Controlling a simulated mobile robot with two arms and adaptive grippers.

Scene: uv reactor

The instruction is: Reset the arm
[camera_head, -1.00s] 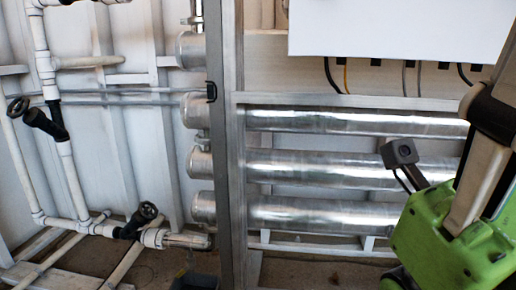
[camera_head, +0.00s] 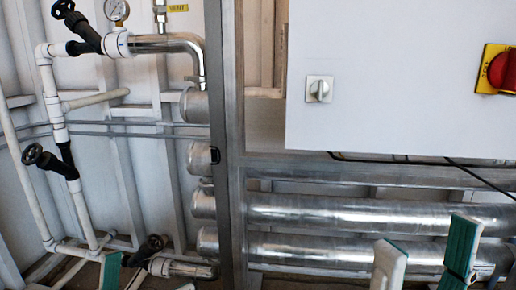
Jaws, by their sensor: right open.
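My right gripper (camera_head: 425,258) is at the lower right, in front of the lowest metal tubes. Its two pale fingers with green pads stand wide apart with nothing between them. Part of my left gripper (camera_head: 145,276) shows at the bottom left edge, with a green pad and pale finger parts. The picture cuts it off, so its opening is unclear. It appears in front of the lower pipes.
Several horizontal metal reactor tubes (camera_head: 350,213) run behind a grey upright post (camera_head: 226,150). A white cabinet (camera_head: 400,85) carries a grey knob (camera_head: 318,89) and a red switch (camera_head: 503,71). White pipes with black valve handles (camera_head: 40,157) stand left.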

